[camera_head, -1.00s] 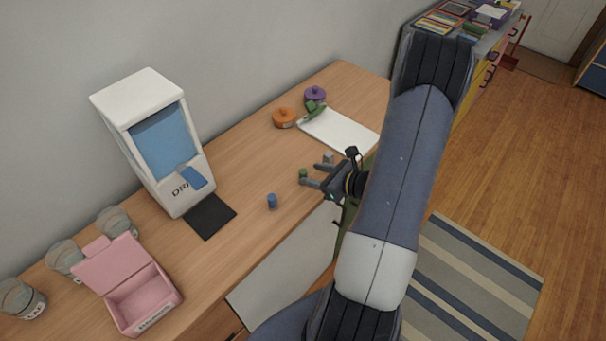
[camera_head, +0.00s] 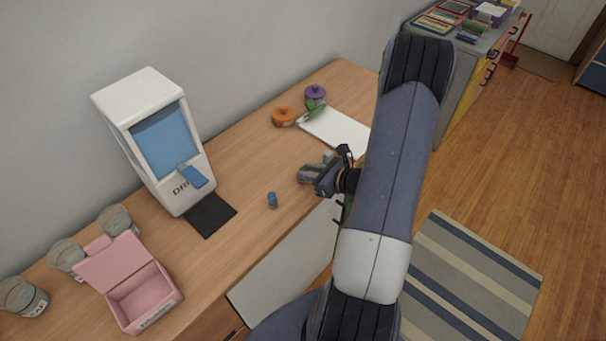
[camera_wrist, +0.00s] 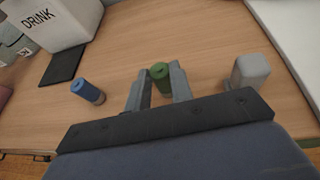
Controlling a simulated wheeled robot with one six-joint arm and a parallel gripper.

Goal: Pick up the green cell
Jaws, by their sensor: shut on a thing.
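The green cell (camera_wrist: 160,76) is a small upright cylinder between the two fingers of my gripper (camera_wrist: 158,86) in the wrist view. The fingers are shut on it, one on each side. Its lower part is partly hidden, and I cannot tell whether it touches the table. In the head view my gripper (camera_head: 308,175) is low over the table's front part, and the green cell is hidden there by the fingers.
A drink dispenser (camera_head: 165,150), a pink box (camera_head: 140,300) and several glass jars (camera_head: 66,256) are further left. A white board (camera_head: 335,130) lies behind.

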